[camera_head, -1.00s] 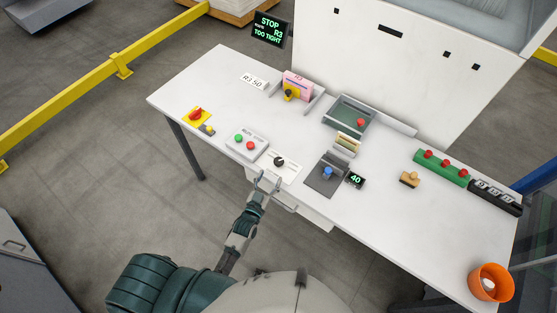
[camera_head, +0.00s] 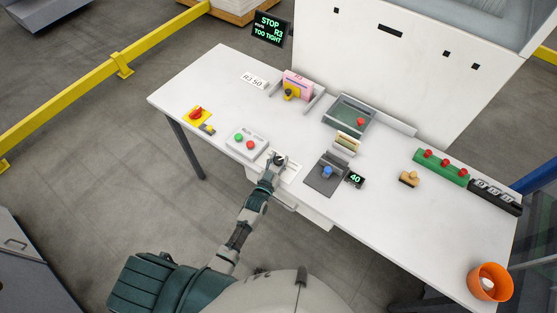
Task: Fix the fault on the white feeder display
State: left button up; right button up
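The display (camera_head: 268,29) at the back reads "STOP R3 TOO TIGHT" in green, with a small line too blurred to read surely. A white plate (camera_head: 291,174) with a black knob (camera_head: 279,159) lies near the table's front edge. My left gripper (camera_head: 274,165) is at this knob, its fingertips beside or against it; whether they grip it cannot be told. A card reading "R3 50" (camera_head: 254,80) lies at the back left. A small display reading "40" (camera_head: 356,180) stands beside a grey unit with a blue knob (camera_head: 327,172). My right gripper is not in view.
On the white table (camera_head: 400,225) are a button box (camera_head: 247,143), a red-and-yellow switch (camera_head: 196,114), a pink block in a holder (camera_head: 297,83), a grey tray (camera_head: 348,112), a wooden stamp (camera_head: 409,179), a green bar (camera_head: 441,167) and an orange bowl (camera_head: 490,283).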

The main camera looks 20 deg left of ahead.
pick_arm(q)
jog(key=shift+d, duration=0.1)
jog(key=shift+c, duration=1)
jog(key=shift+r+n+y+p, duration=0.15)
jog(key=shift+n+y+p, duration=0.15)
jog(key=shift+n+y, duration=0.7)
jog(key=shift+y, duration=0.6)
jog(key=o, duration=1.1)
jog(key=shift+s+f, duration=0.15)
jog(key=shift+f, duration=0.05)
jog(key=s, duration=1.1)
jog(key=shift+s+d, duration=0.2)
jog(key=shift+s, duration=0.15)
